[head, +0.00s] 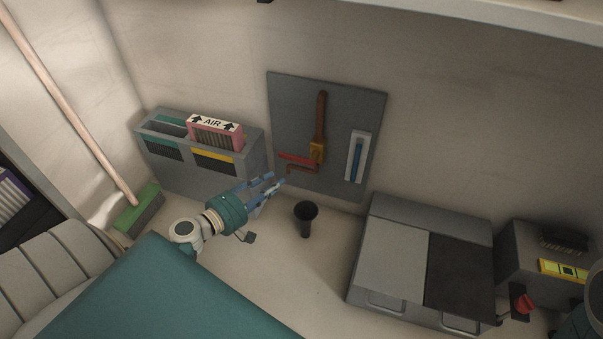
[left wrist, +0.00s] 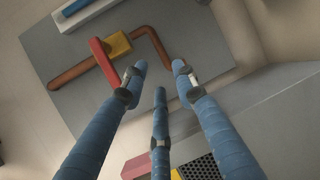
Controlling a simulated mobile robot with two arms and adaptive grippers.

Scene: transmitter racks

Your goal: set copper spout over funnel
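The copper spout (head: 303,167) is a thin bent pipe below a yellow valve block (head: 316,152) on a grey wall panel. It points left and turns down at its end. A red lever (head: 296,158) lies just above it. The left wrist view also shows the spout (left wrist: 152,42). The dark funnel (head: 306,211) stands upright on the counter, below the spout and slightly right of its end. My left gripper (head: 272,184) is open and empty, its blue fingers spread, left of the spout and apart from it. My right gripper is not in view.
A grey wall bin (head: 180,172) holds a pink AIR box (head: 215,135) behind my left gripper. A blue-marked gauge (head: 356,158) is on the panel's right. A grey case (head: 390,265) stands right of the funnel. The counter around the funnel is clear.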

